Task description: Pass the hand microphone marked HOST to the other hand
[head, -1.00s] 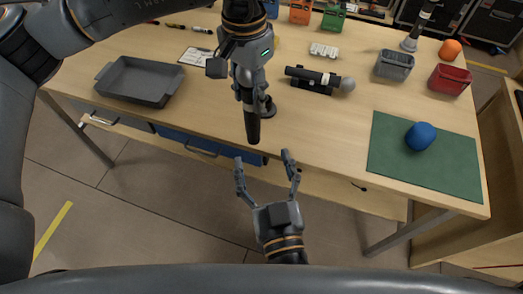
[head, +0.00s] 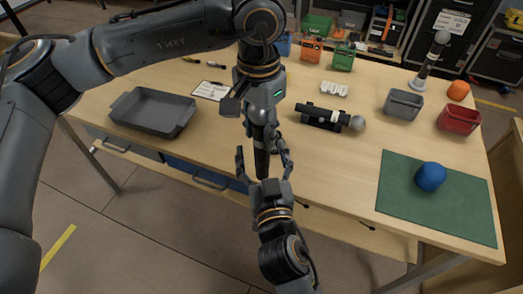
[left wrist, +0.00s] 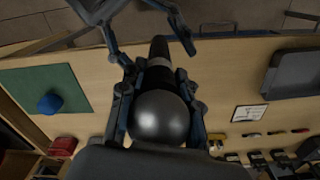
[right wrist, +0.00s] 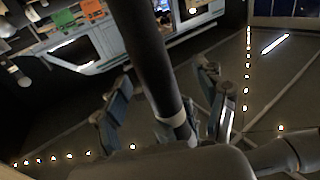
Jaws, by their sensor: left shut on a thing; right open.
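A dark hand microphone hangs upright in my left gripper (head: 262,128), its handle (head: 261,164) pointing down over the table's front edge. In the left wrist view its round grey head (left wrist: 158,117) sits between the left fingers, which are shut on it. I cannot read a HOST marking. My right gripper (head: 262,166) is below, pointing up, with its open fingers on either side of the handle's lower part. In the right wrist view the handle (right wrist: 146,60) passes between the right fingers (right wrist: 165,98); no closed grip shows.
Another microphone (head: 325,115) lies in a black cradle on the table. A grey tray (head: 152,110) is left; a green mat (head: 455,205) with a blue ball-like object (head: 430,177) is right. Grey (head: 403,104) and red (head: 459,120) bins and a standing microphone (head: 430,60) are behind.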

